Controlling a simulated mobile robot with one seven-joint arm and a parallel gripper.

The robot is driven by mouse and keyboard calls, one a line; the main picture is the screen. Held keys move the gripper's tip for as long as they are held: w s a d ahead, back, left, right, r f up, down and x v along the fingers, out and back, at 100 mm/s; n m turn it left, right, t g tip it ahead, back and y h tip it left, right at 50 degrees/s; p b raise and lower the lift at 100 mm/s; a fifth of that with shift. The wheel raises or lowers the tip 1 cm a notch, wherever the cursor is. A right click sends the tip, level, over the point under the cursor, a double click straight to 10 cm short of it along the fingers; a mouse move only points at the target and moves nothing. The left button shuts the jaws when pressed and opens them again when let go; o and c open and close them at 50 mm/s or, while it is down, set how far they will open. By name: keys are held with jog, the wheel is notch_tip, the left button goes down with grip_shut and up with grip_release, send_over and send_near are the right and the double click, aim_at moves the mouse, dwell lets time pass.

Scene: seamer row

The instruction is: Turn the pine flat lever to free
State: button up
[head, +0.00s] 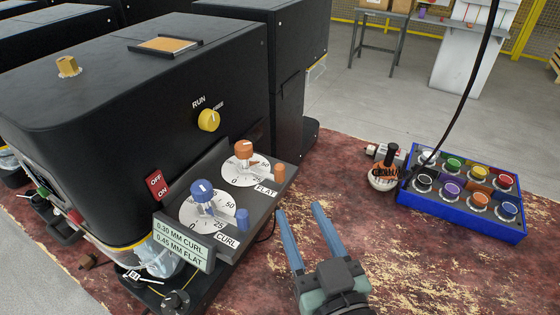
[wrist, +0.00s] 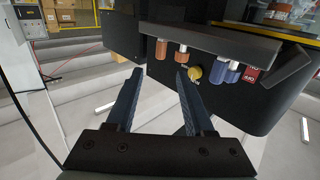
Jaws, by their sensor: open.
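The near black machine (head: 130,90) carries a sloped panel with two white dials. The FLAT dial (head: 240,178) has an orange knob (head: 244,150), with a short orange post (head: 279,173) beside it. The CURL dial (head: 190,215) has a blue knob (head: 203,192) and a blue post (head: 242,219). A yellow knob (head: 208,120) sits between RUN and a partly hidden second word. No "pine" marking is legible. My gripper (head: 299,209) is open and empty, right of the panel, touching nothing visible. The wrist view shows the orange pieces (wrist: 181,53) beyond its fingertips (wrist: 160,74).
A card (head: 180,246) reads 0.30 MM CURL, 0.45 MM FLAT. A red OFF/ON plate (head: 157,185) is on the machine's side. A blue box of coloured buttons (head: 462,215) and a black-handled item (head: 386,170) lie right on the worn red surface. A black cable hangs above the box.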

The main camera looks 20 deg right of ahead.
aim_at(281, 172)
jog(key=w+p, duration=0.1)
jog(key=w, duration=0.2)
jog(key=w+p, duration=0.1)
jog(key=w, duration=0.3)
jog(key=w+d+p, duration=0.1)
jog(key=w, duration=0.2)
jog(key=shift+w+r+p, duration=0.15)
jog(key=shift+p, duration=0.25)
jog(key=shift+w+d, duration=0.15)
jog(key=shift+w, duration=0.5)
grip_shut()
dwell(0.3)
